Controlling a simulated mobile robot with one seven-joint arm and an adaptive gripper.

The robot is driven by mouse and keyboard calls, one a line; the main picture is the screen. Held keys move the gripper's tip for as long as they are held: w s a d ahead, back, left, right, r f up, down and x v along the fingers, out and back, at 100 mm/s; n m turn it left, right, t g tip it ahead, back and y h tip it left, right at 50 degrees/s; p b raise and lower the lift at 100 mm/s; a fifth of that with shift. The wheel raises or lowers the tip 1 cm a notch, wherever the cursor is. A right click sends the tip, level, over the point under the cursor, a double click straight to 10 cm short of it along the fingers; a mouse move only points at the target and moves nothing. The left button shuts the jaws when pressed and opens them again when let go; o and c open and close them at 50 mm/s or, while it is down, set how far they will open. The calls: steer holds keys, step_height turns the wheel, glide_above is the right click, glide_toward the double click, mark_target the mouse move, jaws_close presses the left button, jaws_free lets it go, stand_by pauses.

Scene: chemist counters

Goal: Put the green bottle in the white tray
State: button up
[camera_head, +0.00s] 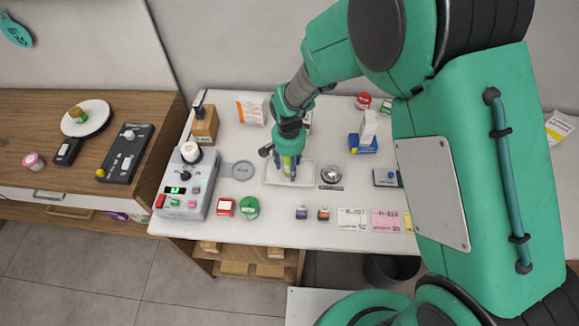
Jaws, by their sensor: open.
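The white tray (305,180) is a shallow rectangle in the middle of the white counter. My gripper (287,168) points down over the tray, with its dark fingers open. A small yellow-green thing (287,160) shows between the fingers; it looks like the green bottle, upright, but the fingers and wrist hide most of it. I cannot tell whether its base touches the tray floor. A round green-topped container (249,207) stands on the counter in front of the tray, to the left.
A silver bell (331,174) stands just right of the tray, and a round grey dish (237,170) lies left of it. A grey device (187,183) is at the counter's left end. Two small bottles (302,212) (323,213) and cards (352,218) line the front.

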step_height(320, 180, up, 11)
steer(key=shift+a+r+p, duration=0.1)
steer(key=shift+r+p, duration=0.05)
steer(key=shift+p, duration=0.85)
steer(key=shift+r, duration=0.15)
steer(key=s+d+r+n+t, duration=0.1)
steer(key=s+d+r, duration=0.3)
steer(key=d+r, duration=0.5)
steer(key=s+d+r+t, duration=0.25)
steer(key=d+r, duration=0.35)
steer(key=r, duration=0.5)
steer(key=s+d+r, duration=0.2)
steer(key=s+d, duration=0.1)
steer(key=s, duration=0.2)
steer(key=s+d+r+t, duration=0.1)
steer(key=s+d+r, duration=0.2)
steer(key=s, duration=0.3)
steer(key=s+d+r+n+t, duration=0.1)
steer(key=s+d+r, duration=0.2)
steer(key=s+d, duration=0.1)
steer(key=shift+s+d, duration=0.35)
steer(key=shift+s, duration=0.55)
